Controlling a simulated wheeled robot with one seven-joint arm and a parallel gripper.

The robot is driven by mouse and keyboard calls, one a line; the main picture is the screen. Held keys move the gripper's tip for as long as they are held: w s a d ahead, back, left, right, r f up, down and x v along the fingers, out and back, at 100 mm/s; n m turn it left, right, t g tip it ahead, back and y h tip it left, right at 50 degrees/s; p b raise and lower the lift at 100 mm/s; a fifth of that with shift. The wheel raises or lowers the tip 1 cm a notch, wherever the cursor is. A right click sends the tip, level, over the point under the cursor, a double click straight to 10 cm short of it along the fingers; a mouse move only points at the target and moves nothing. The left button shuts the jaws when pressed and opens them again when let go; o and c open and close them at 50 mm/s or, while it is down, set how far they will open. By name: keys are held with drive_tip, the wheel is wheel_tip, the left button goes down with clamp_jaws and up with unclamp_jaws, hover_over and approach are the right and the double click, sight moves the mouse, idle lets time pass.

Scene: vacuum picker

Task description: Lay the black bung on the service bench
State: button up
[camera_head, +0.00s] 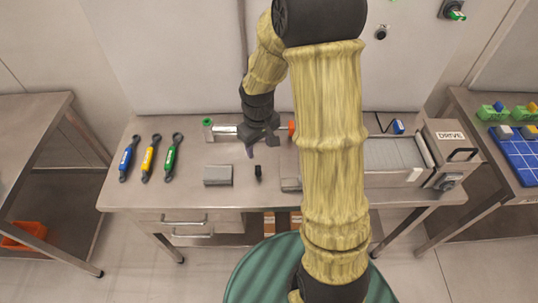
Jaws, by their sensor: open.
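A small black piece (258,172), which looks like the black bung, is on the service bench (215,200) near its front edge. My gripper (262,147) is over the middle of the bench, behind the black piece and apart from it in the picture. Its jaws are open. Behind and partly under my gripper is a silver tube (224,130) with a green end (207,122) at left and an orange end (291,127) at right. My gripper hides the tube's middle. My arm hides part of the bench to the right.
Blue (126,160), yellow (150,158) and green (172,158) handled tools lie at the bench's left. A grey block (217,175) sits left of the black piece. A conveyor unit marked DRIVE (449,145) fills the right end. The front left of the bench is clear.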

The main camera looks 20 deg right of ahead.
drive_tip(key=s+r+m+t, duration=0.1)
drive_tip(key=s+r+m, duration=0.1)
drive_tip(key=s, duration=0.3)
drive_tip(key=s+r+m+t, duration=0.1)
drive_tip(key=s+r+m, duration=0.1)
drive_tip(key=s+r, duration=0.3)
drive_tip(key=shift+s, duration=0.8)
